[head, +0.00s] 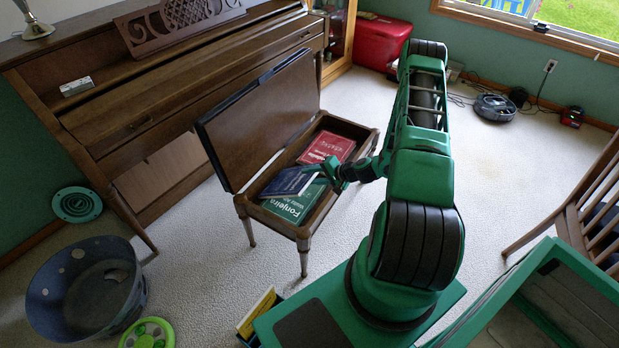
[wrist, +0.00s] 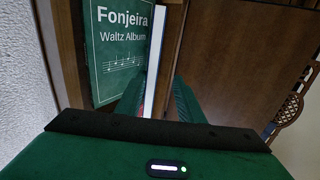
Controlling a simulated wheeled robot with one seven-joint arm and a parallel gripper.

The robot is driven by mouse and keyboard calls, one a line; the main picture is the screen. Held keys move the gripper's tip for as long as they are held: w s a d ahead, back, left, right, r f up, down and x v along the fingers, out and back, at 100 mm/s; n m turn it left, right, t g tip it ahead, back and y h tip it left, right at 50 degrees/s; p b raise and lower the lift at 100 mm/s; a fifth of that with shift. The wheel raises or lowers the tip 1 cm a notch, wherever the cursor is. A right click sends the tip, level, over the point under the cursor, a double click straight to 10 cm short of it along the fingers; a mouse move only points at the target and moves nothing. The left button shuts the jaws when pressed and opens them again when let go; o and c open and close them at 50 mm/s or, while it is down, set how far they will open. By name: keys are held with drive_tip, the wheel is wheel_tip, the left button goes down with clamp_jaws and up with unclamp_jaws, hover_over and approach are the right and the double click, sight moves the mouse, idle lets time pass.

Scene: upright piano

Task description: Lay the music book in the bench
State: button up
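The piano bench (head: 347,127) stands open, its lid (head: 260,118) raised on the piano side. A dark blue music book (head: 290,181) is tilted in the bench opening, over part of a green book. In the wrist view, the blue book (wrist: 155,60) shows edge-on, with white pages. My gripper (head: 341,172) is at the book's right end. In the wrist view, the book's near end lies between the fingers (wrist: 157,100), close to the left one. A gap shows beside the right finger, so the gripper looks slightly open. The book's underside contact is hidden.
In the bench lie a red book (head: 328,148) and the green Fonjeira Waltz Album (head: 293,206), also in the wrist view (wrist: 118,45). The upright piano (head: 150,105) is behind the lid. A blue basket (head: 85,287) stands at left, a wooden chair (head: 572,205) at right.

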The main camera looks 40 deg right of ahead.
drive_tip(key=v, duration=1)
idle(0.4)
drive_tip(key=s+a+r+n+g+h, duration=0.1)
drive_tip(key=s+a+r+n+g, duration=0.15)
drive_tip(key=r, duration=0.55)
drive_tip(key=s+a+r+n+g, duration=0.1)
drive_tip(key=s+r+n+g, duration=0.25)
drive_tip(key=r, duration=0.45)
drive_tip(key=s+a+r+n+g+h, duration=0.1)
drive_tip(key=s+a+r+n+g, duration=0.15)
drive_tip(key=r, duration=0.45)
drive_tip(key=s+a+r+m+h, duration=0.1)
drive_tip(key=s+a+r, duration=0.1)
drive_tip(key=s+r, duration=0.6)
drive_tip(key=s+a+r+m+g+h, duration=0.1)
drive_tip(key=s+a+r, duration=0.1)
drive_tip(key=s+r, duration=0.6)
drive_tip(key=s, duration=0.4)
drive_tip(key=shift+s, duration=0.25)
